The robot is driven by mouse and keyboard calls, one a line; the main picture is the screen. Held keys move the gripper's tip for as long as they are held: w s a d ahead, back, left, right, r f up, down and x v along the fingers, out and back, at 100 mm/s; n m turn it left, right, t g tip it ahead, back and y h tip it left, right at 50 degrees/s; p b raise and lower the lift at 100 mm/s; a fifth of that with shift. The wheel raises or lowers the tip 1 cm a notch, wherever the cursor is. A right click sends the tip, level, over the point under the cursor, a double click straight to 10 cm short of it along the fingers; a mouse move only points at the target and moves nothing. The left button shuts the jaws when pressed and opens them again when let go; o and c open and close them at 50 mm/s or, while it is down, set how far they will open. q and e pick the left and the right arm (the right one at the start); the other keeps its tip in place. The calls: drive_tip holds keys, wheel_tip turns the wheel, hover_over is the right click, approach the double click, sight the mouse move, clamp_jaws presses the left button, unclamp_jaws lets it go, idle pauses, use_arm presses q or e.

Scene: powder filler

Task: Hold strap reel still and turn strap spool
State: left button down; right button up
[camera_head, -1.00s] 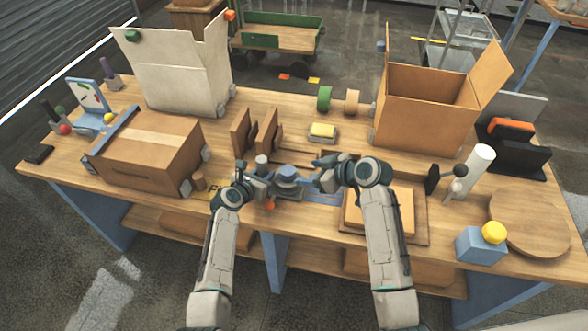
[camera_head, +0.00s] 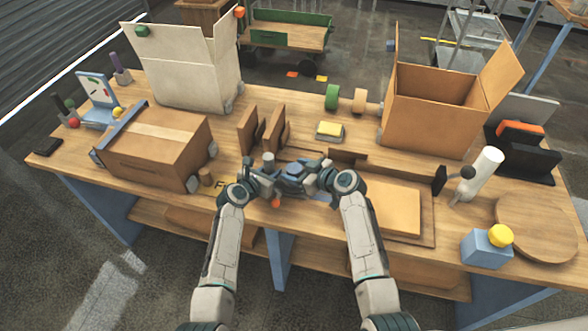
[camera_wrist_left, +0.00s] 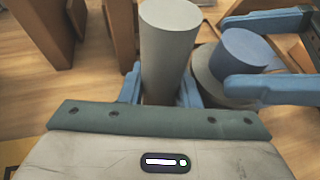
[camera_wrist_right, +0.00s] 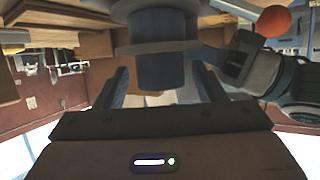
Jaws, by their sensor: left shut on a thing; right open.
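The strap reel's upright grey post (camera_wrist_left: 168,50) stands between my left gripper's (camera_wrist_left: 160,85) blue fingers, which are shut on it. Beside it is the strap spool, a blue cylinder (camera_wrist_left: 242,48) above a grey round flange (camera_wrist_left: 207,68). My right gripper (camera_wrist_right: 163,85) is open, with its fingers on either side of the spool's blue cylinder (camera_wrist_right: 162,68). Gaps show between the cylinder and both fingers in the right wrist view. In the head view both grippers meet at the reel, and my left gripper (camera_head: 268,174) and right gripper (camera_head: 306,174) partly hide it.
Brown upright panels (camera_head: 260,128) stand just behind the reel. A closed carton (camera_head: 155,145) is at left, and a flat cardboard stack (camera_head: 395,207) is at right. An orange ball (camera_wrist_right: 272,22) is close to my left gripper.

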drive_tip(key=shift+w+a+f, duration=0.2)
drive_tip(key=shift+w+a, duration=0.2)
drive_tip(key=shift+a, duration=0.05)
drive_tip(key=c, duration=1)
drive_tip(key=shift+o, duration=0.2)
drive_tip(key=shift+m+t+h, duration=1.1)
drive_tip(key=shift+m+h, duration=0.3)
drive_tip(key=shift+m, duration=0.2)
drive_tip(key=o, duration=1)
drive_tip(key=shift+c, duration=0.2)
drive_tip(key=shift+n, duration=0.3)
